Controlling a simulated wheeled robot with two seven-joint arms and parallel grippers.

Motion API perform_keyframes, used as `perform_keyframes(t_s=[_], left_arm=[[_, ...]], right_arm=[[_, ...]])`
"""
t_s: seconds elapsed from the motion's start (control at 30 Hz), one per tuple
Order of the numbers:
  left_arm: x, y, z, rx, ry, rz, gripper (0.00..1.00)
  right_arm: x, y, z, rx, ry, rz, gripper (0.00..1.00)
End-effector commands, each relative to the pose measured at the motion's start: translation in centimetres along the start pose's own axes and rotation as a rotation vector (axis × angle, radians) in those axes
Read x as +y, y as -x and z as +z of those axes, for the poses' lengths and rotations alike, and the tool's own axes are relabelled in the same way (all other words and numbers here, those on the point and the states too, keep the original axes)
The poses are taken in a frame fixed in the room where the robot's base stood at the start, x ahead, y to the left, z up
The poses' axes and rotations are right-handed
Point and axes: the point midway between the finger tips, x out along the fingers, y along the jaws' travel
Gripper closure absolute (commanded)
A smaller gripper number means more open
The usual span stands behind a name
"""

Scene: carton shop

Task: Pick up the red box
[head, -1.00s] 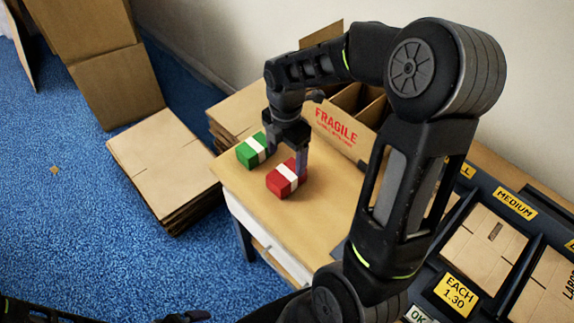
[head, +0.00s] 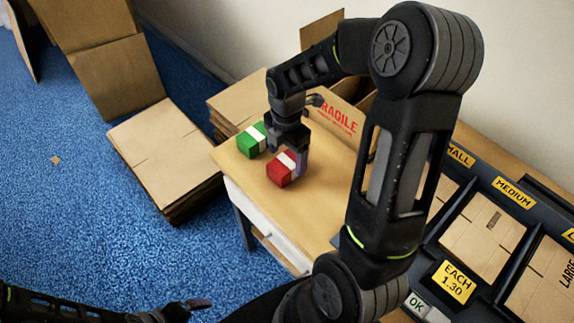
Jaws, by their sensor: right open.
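The red box (head: 279,172) with a white band sits on the wooden table near its left end. The green box (head: 248,144) with a white band is just behind and left of it. My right gripper (head: 288,153) points down at the red box, its jaws open. One finger shows at the box's right side; the other is partly hidden, and I cannot tell whether either touches. My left gripper (head: 190,307) is low at the bottom left, far from the boxes; its jaws are unclear.
A FRAGILE carton (head: 337,118) stands behind the boxes, partly hidden by my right arm. A dark tray (head: 432,262) with labelled compartments of flat cartons is at the right. Stacked cardboard (head: 163,150) lies on the blue floor left of the table (head: 318,205).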

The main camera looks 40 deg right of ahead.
Motion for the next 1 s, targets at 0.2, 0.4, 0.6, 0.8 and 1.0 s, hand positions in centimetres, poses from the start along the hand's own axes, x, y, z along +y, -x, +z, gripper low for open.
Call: perform_keyframes(t_s=[0.2,0.4,0.6,0.8,1.0], left_arm=[[0.1,0.3,0.0,0.000,0.000,0.000,0.00],[0.1,0.3,0.0,0.000,0.000,0.000,0.00],[0.1,0.3,0.0,0.000,0.000,0.000,0.00],[0.1,0.3,0.0,0.000,0.000,0.000,0.00],[0.1,0.3,0.0,0.000,0.000,0.000,0.00]], right_arm=[[-0.2,-3.1,0.0,0.002,0.000,-0.004,0.20],[-0.1,-3.6,0.0,0.001,0.000,0.000,0.20],[-0.1,-3.5,0.0,0.001,0.000,0.000,0.20],[-0.1,-3.5,0.0,0.001,0.000,0.000,0.20],[-0.1,-3.5,0.0,0.001,0.000,0.000,0.31]])
